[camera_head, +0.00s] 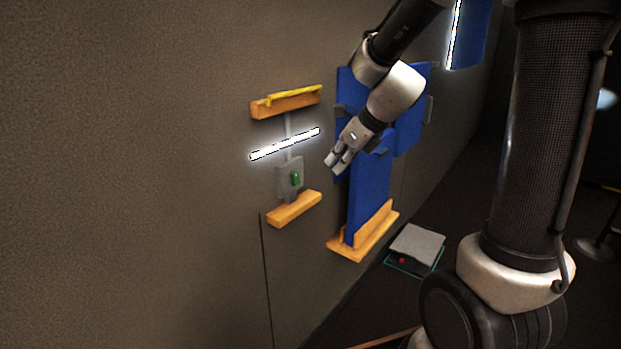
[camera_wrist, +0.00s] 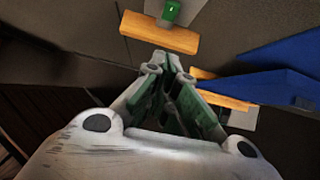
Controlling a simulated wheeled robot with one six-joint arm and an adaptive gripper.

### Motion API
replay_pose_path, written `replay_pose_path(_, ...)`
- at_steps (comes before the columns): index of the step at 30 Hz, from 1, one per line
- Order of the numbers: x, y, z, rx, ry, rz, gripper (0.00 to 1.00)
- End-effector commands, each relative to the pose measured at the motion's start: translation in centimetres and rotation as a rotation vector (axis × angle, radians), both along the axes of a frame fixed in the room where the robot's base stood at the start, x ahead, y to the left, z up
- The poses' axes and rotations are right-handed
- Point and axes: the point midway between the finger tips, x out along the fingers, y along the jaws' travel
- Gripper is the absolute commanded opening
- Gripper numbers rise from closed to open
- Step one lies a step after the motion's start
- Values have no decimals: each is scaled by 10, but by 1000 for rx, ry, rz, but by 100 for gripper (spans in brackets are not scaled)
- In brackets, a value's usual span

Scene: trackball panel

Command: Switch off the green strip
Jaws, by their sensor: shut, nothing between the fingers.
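A lit light strip (camera_head: 285,144) is mounted on the wall, and its glow looks white, not green. Below it, joined by a thin vertical bar, is a grey switch box (camera_head: 284,184) with a small green switch (camera_head: 295,178). The green switch also shows at the top edge of the wrist view (camera_wrist: 171,13). My gripper (camera_head: 335,166) is shut and empty, to the right of the switch and apart from it. In the wrist view, my fingers (camera_wrist: 167,66) come together below the switch and its orange ledge.
Orange ledges sit above (camera_head: 285,105) and below (camera_head: 294,209) the switch. A blue panel (camera_head: 368,195) with an orange base (camera_head: 363,233) stands to the right. Another lit strip (camera_head: 454,35) is at the upper right. A grey-topped box (camera_head: 417,244) lies on the floor.

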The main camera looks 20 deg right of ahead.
Motion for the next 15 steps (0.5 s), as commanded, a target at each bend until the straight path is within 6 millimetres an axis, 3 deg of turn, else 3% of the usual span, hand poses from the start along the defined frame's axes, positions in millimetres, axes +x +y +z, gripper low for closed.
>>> replay_pose_path(5, 5, 4, -10, 1, 2, 2, 0)
replay_pose_path(15, 36, 27, -66, 1, 5, 0, 0)
